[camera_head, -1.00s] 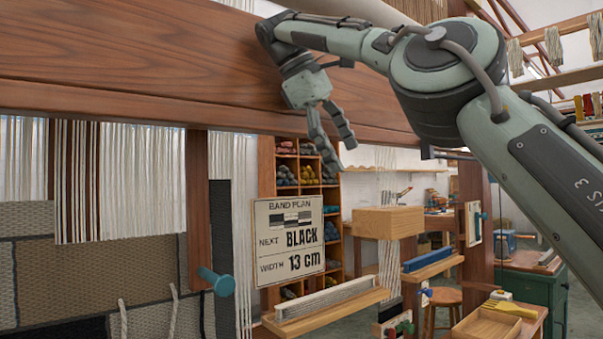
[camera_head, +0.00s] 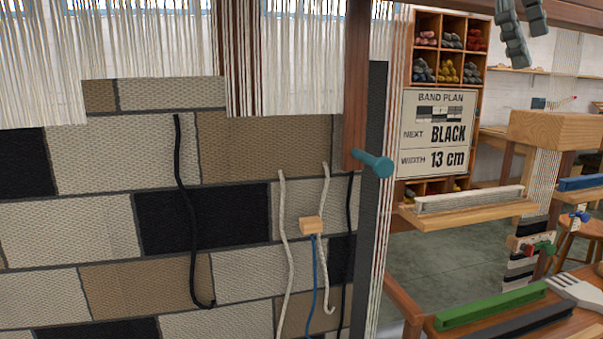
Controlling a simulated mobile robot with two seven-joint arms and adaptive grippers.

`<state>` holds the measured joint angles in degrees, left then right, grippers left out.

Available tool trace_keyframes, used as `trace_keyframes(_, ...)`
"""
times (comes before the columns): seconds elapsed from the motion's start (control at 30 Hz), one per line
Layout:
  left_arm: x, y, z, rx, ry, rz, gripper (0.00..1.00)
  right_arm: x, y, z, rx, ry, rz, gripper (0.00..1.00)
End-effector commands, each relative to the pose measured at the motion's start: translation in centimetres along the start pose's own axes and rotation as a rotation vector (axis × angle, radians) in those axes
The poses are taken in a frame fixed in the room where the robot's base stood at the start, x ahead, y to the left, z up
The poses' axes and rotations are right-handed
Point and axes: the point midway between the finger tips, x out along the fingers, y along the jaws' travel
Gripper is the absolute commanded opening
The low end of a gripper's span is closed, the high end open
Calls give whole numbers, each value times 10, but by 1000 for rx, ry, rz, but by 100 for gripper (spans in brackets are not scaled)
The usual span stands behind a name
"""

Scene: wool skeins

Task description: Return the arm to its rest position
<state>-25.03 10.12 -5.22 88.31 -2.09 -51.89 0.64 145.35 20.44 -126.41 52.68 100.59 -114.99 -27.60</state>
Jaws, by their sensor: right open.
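My right gripper (camera_head: 520,30) shows at the top right edge of the head view. Only its grey-green fingers are in sight, pointing down, and they are open with nothing between them. The rest of the right arm is above the picture. The sign reads "NEXT BLACK, WIDTH 13 cm". My left gripper is not in view.
A woven cloth (camera_head: 120,160) of beige, brown and black blocks fills the left, with loose cords hanging on it. A teal peg (camera_head: 373,163) juts from a wooden post. A shelf of wool skeins (camera_head: 450,40) stands behind. A green bar (camera_head: 490,305) lies on a table at lower right.

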Motion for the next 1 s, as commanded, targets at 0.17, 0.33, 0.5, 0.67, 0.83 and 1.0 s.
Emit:
trace_keyframes(0.17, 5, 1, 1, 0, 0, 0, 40, 44, -17, 7, -37, -34, -21, 83)
trace_keyframes(0.33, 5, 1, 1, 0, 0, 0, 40, 59, -21, 20, -32, -35, -19, 83)
trace_keyframes(0.5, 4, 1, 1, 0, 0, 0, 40, 61, -22, 19, -21, -14, -23, 83)
trace_keyframes(0.67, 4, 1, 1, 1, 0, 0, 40, 60, -22, 19, -17, -11, -23, 83)
trace_keyframes(0.83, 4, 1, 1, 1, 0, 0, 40, 60, -22, 20, -16, -11, -23, 83)
trace_keyframes(1.0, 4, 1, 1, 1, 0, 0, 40, 54, -19, 22, -22, -30, -14, 83)
